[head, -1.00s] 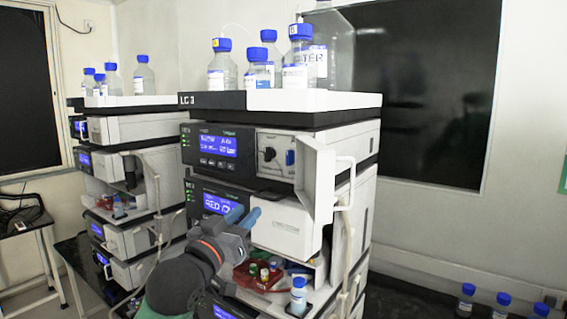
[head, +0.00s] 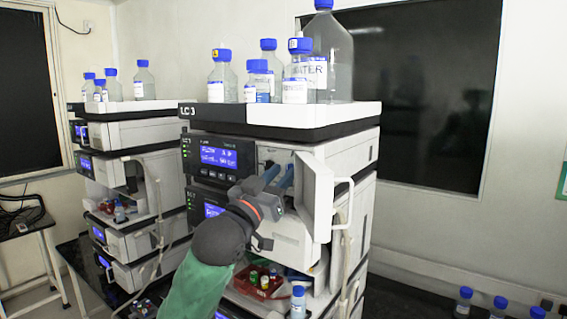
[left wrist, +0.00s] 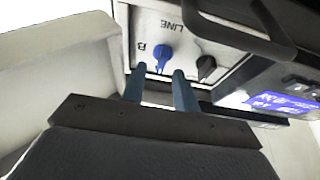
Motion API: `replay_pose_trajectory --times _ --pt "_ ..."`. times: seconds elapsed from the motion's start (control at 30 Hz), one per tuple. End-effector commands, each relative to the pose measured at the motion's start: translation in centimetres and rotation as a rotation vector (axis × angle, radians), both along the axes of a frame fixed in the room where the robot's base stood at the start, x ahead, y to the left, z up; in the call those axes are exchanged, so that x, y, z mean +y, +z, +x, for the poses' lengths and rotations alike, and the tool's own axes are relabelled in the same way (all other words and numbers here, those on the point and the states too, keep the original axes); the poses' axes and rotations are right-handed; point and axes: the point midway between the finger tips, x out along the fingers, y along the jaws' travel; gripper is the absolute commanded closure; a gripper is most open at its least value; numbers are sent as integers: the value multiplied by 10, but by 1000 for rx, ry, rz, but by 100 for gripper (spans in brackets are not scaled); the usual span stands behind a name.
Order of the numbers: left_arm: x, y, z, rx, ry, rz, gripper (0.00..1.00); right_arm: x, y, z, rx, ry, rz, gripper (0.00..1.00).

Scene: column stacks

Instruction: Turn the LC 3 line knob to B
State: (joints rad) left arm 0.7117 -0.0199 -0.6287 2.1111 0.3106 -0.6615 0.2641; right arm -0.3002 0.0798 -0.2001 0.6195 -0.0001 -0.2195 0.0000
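The LC 3 stack (head: 240,116) stands in the middle of the head view. In its upper module, the knob panel is mostly hidden behind my left gripper (head: 279,178). The left wrist view, upside down, shows a blue knob (left wrist: 162,54) beside a letter B, a black knob (left wrist: 206,66), and the word LINE nearby. The blue knob's narrow end points down in that picture, not at the B. My left gripper (left wrist: 158,84) is open, its two blue fingers apart and empty, just short of the blue knob. Contact is not visible. My right gripper is out of view.
An open white door (head: 314,198) stands out just right of the knob panel. A black handle (left wrist: 272,30) is close by in the wrist view. Bottles (head: 222,78) stand on top of the stack. Small vials (head: 264,281) sit below in a red tray.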

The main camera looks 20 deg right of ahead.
Motion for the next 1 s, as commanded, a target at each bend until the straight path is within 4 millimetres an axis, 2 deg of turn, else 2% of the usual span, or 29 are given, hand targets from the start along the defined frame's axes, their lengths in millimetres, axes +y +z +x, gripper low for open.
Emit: replay_pose_trajectory --times 0.13,0.5,0.67,1.0 --pt "-8 5 6 0 0 0 70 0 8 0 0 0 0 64" --pt "-11 5 8 -1 0 1 70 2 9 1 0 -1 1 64" --pt "-11 5 8 -1 0 1 100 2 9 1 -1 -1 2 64" --pt "-11 4 8 -7 1 6 100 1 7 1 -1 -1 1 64"
